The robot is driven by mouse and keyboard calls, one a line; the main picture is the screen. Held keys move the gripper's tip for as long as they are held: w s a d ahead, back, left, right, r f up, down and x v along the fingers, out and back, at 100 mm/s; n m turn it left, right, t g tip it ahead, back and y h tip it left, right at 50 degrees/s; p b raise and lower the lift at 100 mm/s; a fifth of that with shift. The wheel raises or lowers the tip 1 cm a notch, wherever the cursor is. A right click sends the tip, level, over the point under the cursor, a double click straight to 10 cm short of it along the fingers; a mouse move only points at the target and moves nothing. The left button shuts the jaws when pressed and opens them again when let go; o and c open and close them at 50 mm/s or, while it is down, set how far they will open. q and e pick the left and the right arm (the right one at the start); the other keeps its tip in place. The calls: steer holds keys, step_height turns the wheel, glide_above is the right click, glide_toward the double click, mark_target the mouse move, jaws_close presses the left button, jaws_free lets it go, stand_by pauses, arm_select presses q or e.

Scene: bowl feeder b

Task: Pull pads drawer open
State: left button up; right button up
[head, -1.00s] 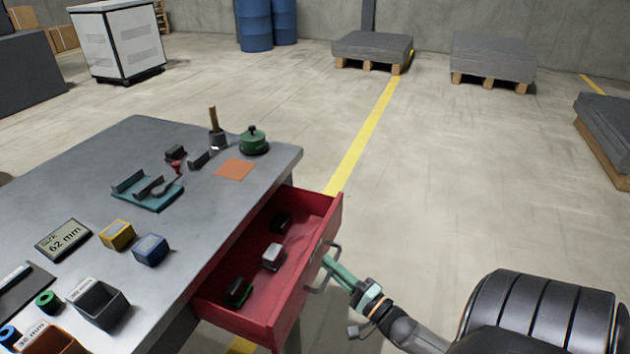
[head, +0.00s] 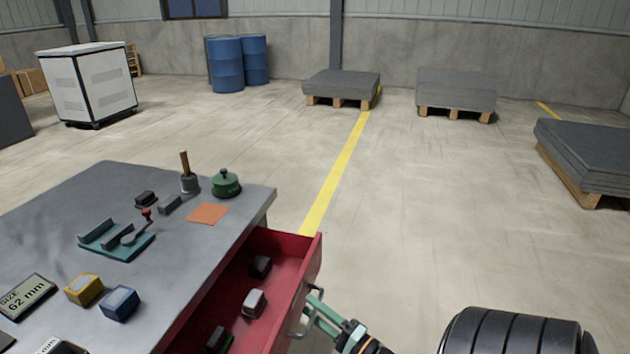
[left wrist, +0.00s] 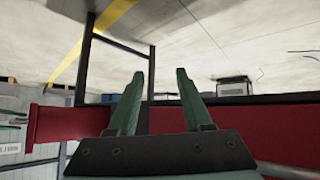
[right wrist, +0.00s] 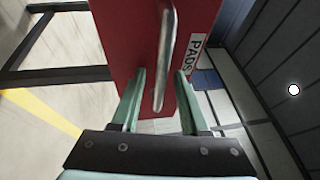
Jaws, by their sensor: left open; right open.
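The red pads drawer (head: 312,267) stands pulled out from the right side of the grey table, with three small blocks inside, one dark (head: 260,266), one pale grey (head: 254,303) and one dark with green (head: 218,340). Its front carries a PADS label (right wrist: 195,58) and a metal bar handle (right wrist: 165,60). My right gripper (right wrist: 160,75) is open, with a finger on each side of the handle; contact cannot be told. It also shows at the handle in the head view (head: 314,304). My left gripper (left wrist: 159,76) is open and empty before a red panel (left wrist: 70,122), outside the head view.
The grey table (head: 100,185) holds a teal fixture (head: 125,245), an orange square (head: 207,214), a green round object (head: 226,184), and yellow (head: 84,290) and blue (head: 120,304) blocks. Pallets stand far back.

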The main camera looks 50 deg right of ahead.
steer(key=shift+s+f, duration=0.1)
steer(key=shift+s, duration=0.2)
steer(key=s+f, duration=0.2)
steer(key=s, duration=0.9)
steer(key=shift+s, duration=0.4)
